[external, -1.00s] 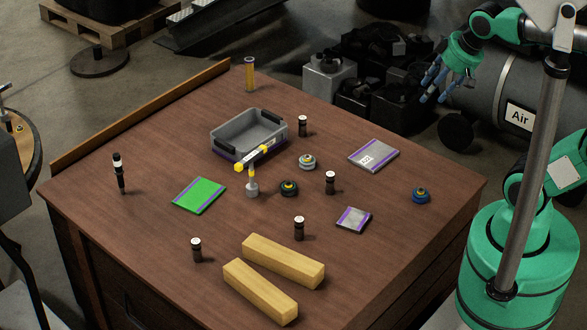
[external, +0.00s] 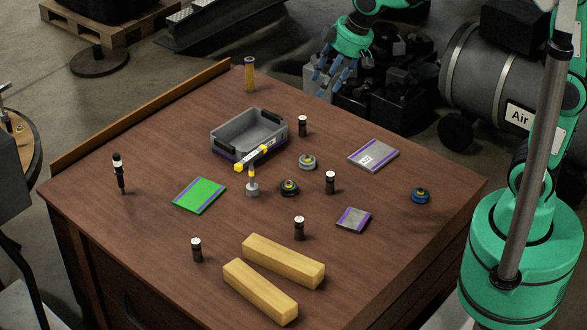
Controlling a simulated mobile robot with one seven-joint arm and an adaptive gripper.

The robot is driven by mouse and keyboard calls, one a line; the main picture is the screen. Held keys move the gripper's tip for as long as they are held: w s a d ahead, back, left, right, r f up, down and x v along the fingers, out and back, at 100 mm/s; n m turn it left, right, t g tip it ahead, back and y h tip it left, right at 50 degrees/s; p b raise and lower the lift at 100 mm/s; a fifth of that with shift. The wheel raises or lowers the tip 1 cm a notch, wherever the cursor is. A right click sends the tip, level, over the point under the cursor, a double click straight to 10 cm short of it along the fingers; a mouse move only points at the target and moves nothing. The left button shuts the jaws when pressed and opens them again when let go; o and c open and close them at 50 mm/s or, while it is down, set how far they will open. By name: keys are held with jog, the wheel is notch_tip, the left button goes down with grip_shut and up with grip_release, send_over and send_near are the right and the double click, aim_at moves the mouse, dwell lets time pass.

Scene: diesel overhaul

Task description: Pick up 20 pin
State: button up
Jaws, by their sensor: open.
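Several short dark pins with white tops stand upright on the table: one right of the grey tray (external: 302,126), one right of centre (external: 330,182), one near the wooden blocks (external: 299,228) and one at the front left (external: 196,250). Any numbers on them are too small to read, so I cannot tell which is the 20 pin. My gripper (external: 328,80) is open and empty, fingers pointing down, in the upper part of the external view near the table's far edge. It is apart from all the pins.
The brown table (external: 130,220) also holds a grey tray (external: 225,143), a yellow-handled tool (external: 252,170), a green plate (external: 199,195), grey plates (external: 372,153), round parts (external: 289,188), a black pen-like item (external: 120,175), a yellow cylinder (external: 249,75) and two wooden blocks (external: 283,262).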

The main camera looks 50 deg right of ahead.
jog(key=w+a+f+n+g+p, duration=0.1)
jog(key=w+a+f+n+p, duration=0.1)
jog(key=w+a+f, duration=0.75)
jog(key=w+a+f+n+p, duration=0.2)
jog(key=w+a+f, duration=0.4)
jog(key=a+f, duration=0.55)
jog(key=a+f+n+g+p, duration=0.1)
jog(key=a+f, duration=0.8)
jog(key=f, duration=0.1)
jog(key=shift+w+a+f+y+p, duration=0.25)
jog(key=shift+a+y+p, duration=0.1)
jog(key=shift+y+p, duration=0.05)
send_over(197, 241)
jog(key=s, duration=0.1)
jog(key=f, duration=0.4)
jog(key=d+f, duration=0.1)
jog(key=f, duration=0.2)
jog(key=shift+b, duration=0.4)
jog(key=shift+w+a+f, duration=0.1)
jog(key=shift+a+f, duration=0.1)
jog(key=shift+f, duration=0.35)
jog(key=shift+f, duration=0.15)
jog(key=shift+b+x, duration=0.45)
jog(key=shift+x, duration=2)
